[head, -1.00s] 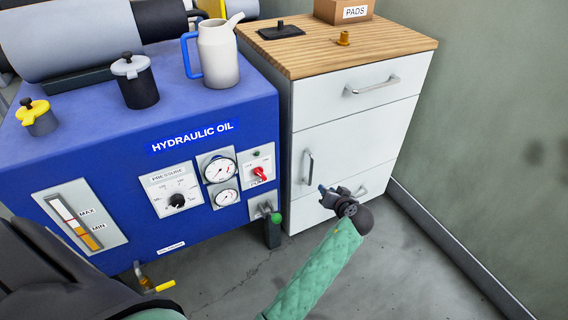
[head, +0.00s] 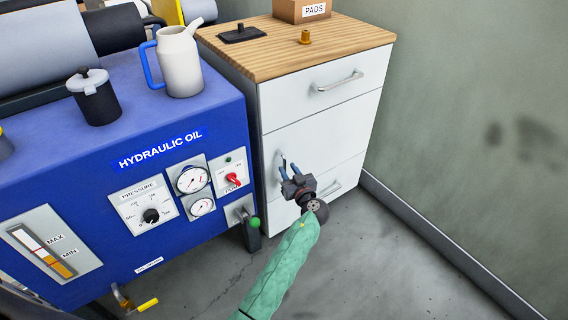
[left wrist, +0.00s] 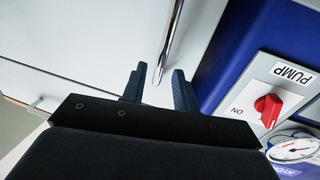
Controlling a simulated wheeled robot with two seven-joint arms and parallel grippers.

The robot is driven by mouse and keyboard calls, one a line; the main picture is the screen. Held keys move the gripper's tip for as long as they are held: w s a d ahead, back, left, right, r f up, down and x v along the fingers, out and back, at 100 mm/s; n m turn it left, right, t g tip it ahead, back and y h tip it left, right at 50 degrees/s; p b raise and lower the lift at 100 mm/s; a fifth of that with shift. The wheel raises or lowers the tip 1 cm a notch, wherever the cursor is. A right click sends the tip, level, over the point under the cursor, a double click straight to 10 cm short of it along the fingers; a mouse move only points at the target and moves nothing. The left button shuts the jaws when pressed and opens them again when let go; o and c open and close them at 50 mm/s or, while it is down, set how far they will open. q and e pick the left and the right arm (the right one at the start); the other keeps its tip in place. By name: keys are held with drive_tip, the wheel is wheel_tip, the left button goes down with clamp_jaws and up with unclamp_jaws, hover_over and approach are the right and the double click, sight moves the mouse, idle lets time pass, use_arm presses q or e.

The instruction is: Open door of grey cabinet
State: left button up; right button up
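The pale grey-white cabinet (head: 330,135) with a wooden top stands against the wall. It has a drawer above, a door in the middle and another drawer below, all closed. The door's upright metal handle (head: 281,158) is at the door's left side; it also shows in the left wrist view (left wrist: 173,38). My left gripper (head: 289,168) is at this handle, fingers pointing at the door. In the left wrist view its fingers (left wrist: 158,76) are open, with the handle's near end between the tips. I cannot tell whether they touch it. My right gripper is not in view.
The blue hydraulic oil unit (head: 110,230) stands close left of the cabinet, with a red pump switch (head: 233,179) and a green-knobbed lever (head: 254,222). A wall (head: 470,110) is at the right. The grey floor (head: 370,265) before the cabinet is clear.

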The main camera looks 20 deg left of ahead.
sight(285, 165)
use_arm(q)
drive_tip(key=shift+x, duration=2.05)
clamp_jaws()
